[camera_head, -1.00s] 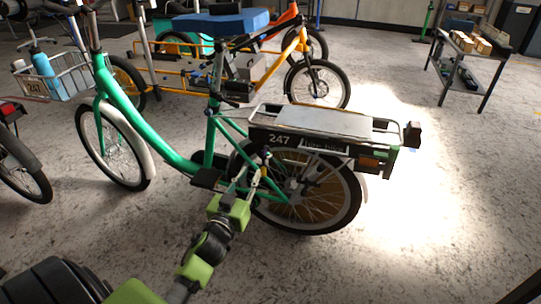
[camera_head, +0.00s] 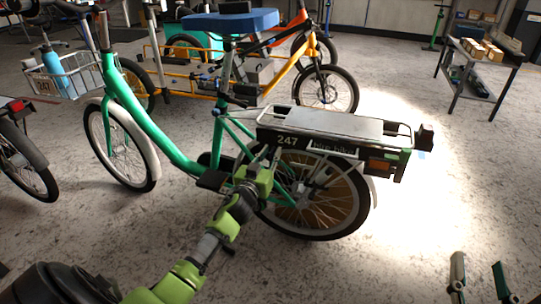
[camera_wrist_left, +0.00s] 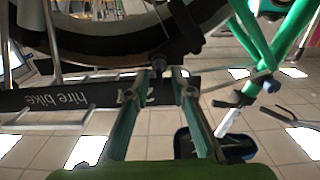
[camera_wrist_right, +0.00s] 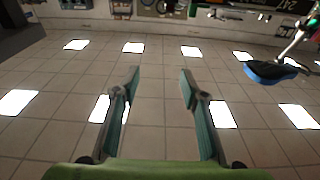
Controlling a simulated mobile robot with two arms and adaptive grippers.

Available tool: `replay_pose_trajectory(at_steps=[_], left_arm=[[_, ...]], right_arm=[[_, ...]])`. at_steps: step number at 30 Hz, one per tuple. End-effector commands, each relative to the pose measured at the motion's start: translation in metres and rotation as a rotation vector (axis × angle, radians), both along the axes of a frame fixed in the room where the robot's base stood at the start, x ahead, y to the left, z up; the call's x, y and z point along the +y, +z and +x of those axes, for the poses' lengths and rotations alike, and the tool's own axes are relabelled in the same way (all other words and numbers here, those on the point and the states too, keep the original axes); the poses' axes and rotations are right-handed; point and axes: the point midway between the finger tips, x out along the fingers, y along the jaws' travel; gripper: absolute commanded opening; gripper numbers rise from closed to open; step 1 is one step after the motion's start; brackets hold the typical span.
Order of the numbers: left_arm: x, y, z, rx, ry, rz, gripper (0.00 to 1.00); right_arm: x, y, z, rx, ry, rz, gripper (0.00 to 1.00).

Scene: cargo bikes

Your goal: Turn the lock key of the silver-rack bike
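The green bike (camera_head: 150,119) with the silver rack (camera_head: 335,122) stands side-on in the head view, a black "247" case (camera_head: 345,152) under the rack. My left gripper (camera_head: 274,155) is at the upper front of its rear wheel (camera_head: 347,205). In the left wrist view the fingers (camera_wrist_left: 154,85) are apart, and a small dark knob (camera_wrist_left: 158,64), possibly the lock key, sits at or just beyond their tips. I cannot tell whether they touch it. My right gripper (camera_head: 480,268) is open and empty at the lower right; its spread fingers also show in the right wrist view (camera_wrist_right: 157,82).
An orange cargo bike (camera_head: 300,60) stands behind the green bike. Another bike (camera_head: 25,155) is at the left edge. A shelf table (camera_head: 480,55) stands at the back right. The floor right of the rear wheel is clear.

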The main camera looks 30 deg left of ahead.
Motion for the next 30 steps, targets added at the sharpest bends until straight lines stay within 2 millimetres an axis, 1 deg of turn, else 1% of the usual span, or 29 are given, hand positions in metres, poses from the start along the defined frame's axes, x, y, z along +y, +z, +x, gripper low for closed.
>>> replay_pose_trajectory(at_steps=[6, 7, 9, 19, 25, 26, 30], left_arm=[[0.0, 0.0, 0.0, 0.0, 0.0, 0.0, 0.22], [0.0, 0.0, 0.0, 0.0, 0.0, 0.0, 0.17], [0.0, 0.0, 0.0, 0.0, 0.0, 0.0, 0.0], [0.0, 0.0, 0.0, 0.002, 0.0, 0.009, 0.0], [-0.001, 0.0, 0.0, 0.017, 0.0, 0.07, 0.0], [-0.001, 0.0, 0.0, 0.02, 0.0, 0.085, 0.0], [-0.002, 0.001, 0.0, 0.044, 0.001, 0.178, 0.0]], right_arm=[[0.0, 0.001, 0.0, -0.002, 0.0, 0.0, 0.4], [0.0, 0.001, 0.0, -0.002, 0.0, 0.0, 0.4], [0.0, 0.0, 0.0, -0.001, 0.0, 0.0, 0.4], [0.0, 0.0, 0.0, 0.003, 0.0, -0.001, 0.4], [0.0, -0.005, 0.001, 0.029, -0.001, -0.007, 0.4], [0.0, -0.006, 0.001, 0.038, -0.001, -0.009, 0.4], [-0.003, -0.024, 0.001, 0.109, -0.007, -0.029, 0.4]])
